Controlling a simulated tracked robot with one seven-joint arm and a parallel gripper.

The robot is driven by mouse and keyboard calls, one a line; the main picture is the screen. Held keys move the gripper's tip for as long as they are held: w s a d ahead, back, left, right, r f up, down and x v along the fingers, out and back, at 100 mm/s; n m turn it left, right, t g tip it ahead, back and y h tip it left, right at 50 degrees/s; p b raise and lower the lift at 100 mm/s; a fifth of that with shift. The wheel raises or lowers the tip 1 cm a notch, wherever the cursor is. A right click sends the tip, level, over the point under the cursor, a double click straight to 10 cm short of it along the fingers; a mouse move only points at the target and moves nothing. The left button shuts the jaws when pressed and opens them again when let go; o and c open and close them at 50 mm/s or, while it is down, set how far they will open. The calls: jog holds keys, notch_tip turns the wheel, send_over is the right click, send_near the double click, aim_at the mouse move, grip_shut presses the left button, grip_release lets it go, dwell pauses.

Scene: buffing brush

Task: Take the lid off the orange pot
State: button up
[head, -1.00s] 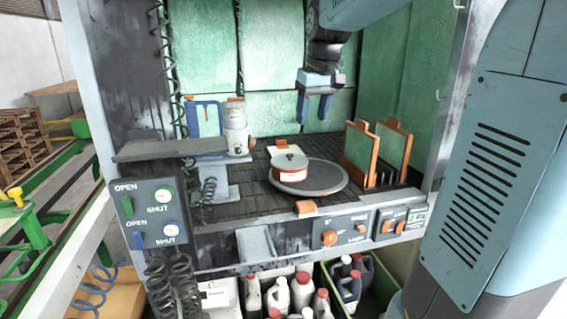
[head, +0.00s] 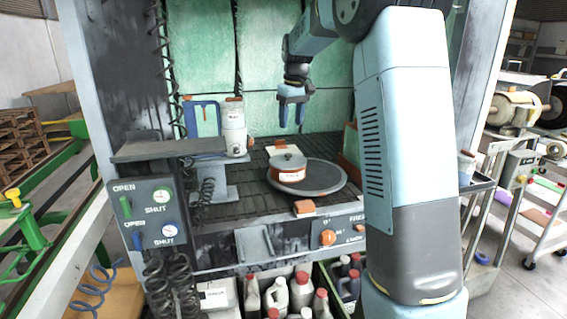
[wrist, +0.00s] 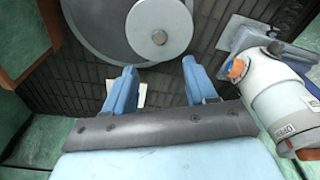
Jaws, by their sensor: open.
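The orange pot (head: 287,175) sits on a round dark grey turntable (head: 330,186) inside the booth. A pale band runs around the pot's side. Its grey lid (head: 279,160) is on top, with a small round knob (head: 289,154). In the wrist view the lid (wrist: 176,18) and its knob (wrist: 159,37) show beyond the fingertips, over the turntable (wrist: 88,22). My gripper (head: 291,127) has blue fingers pointing down. It is open and empty, above and apart from the lid, seemingly farther back. Its fingers (wrist: 160,66) are spread in the wrist view.
A white canister (head: 234,135) with a blue-framed stand (head: 191,122) is left of the pot. An orange block (head: 304,208) lies at the booth's front edge. My arm covers much of the booth's right side.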

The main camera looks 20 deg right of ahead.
aim_at(288, 154)
jog(key=f, duration=0.4)
jog(key=w+f, duration=0.1)
jog(key=f, duration=0.6)
jog(key=shift+w+a+f, duration=0.15)
jog(key=shift+a+f, duration=0.1)
jog(key=shift+f, duration=0.15)
grip_shut()
